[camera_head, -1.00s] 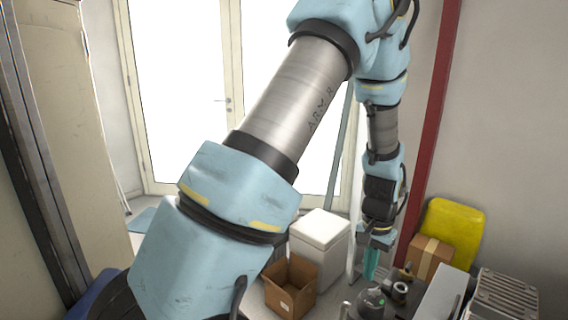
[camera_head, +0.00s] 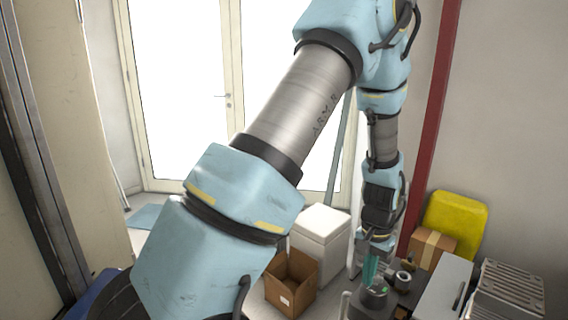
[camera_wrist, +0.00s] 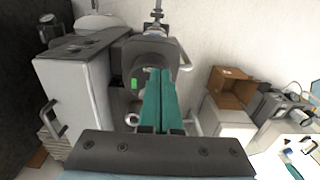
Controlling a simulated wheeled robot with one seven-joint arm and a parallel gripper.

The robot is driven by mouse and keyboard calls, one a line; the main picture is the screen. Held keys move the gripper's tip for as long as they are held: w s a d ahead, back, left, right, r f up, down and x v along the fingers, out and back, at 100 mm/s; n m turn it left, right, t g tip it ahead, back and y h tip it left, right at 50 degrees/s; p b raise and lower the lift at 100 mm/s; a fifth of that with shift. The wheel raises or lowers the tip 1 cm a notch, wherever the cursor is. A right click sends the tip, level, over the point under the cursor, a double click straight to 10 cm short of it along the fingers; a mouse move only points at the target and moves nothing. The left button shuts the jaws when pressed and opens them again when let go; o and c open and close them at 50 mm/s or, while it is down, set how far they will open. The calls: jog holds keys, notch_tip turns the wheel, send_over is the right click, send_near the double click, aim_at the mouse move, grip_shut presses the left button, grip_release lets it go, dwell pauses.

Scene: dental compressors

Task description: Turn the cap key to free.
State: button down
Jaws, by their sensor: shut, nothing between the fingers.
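My gripper (camera_head: 371,284) points down over a dark grey compressor unit (camera_head: 373,304), its teal fingers together with no gap. In the wrist view the fingers (camera_wrist: 161,74) reach to the dark rounded body (camera_wrist: 157,50) and cover part of it. A small green mark (camera_wrist: 134,84) shows on this body, just left of the fingers. Pale metal loops (camera_wrist: 186,58) stick out at its sides. I cannot make out the cap key for certain; the fingers may hide it. Whether the fingertips touch the body cannot be told.
A grey box with a handle (camera_wrist: 78,92) stands close left in the wrist view. In the head view an open cardboard box (camera_head: 292,283) and white bin (camera_head: 320,236) stand left of the gripper. A taped carton (camera_head: 431,248) and yellow container (camera_head: 455,226) stand behind right.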

jog(key=shift+w+d, duration=0.25)
jog(key=shift+d, duration=0.3)
dwell(0.6)
jog(key=shift+s+d+p, duration=0.2)
jog(key=shift+s+p, duration=0.15)
jog(key=shift+p, duration=0.15)
jog(key=shift+s+d, duration=0.15)
jog(key=shift+d, duration=0.1)
jog(key=shift+d, duration=0.1)
dwell(0.4)
jog(key=shift+s+p, duration=0.2)
jog(key=shift+p, duration=0.1)
jog(key=shift+s, duration=0.15)
notch_tip(320, 180, up, 6)
jog(key=p, duration=0.4)
dwell(0.4)
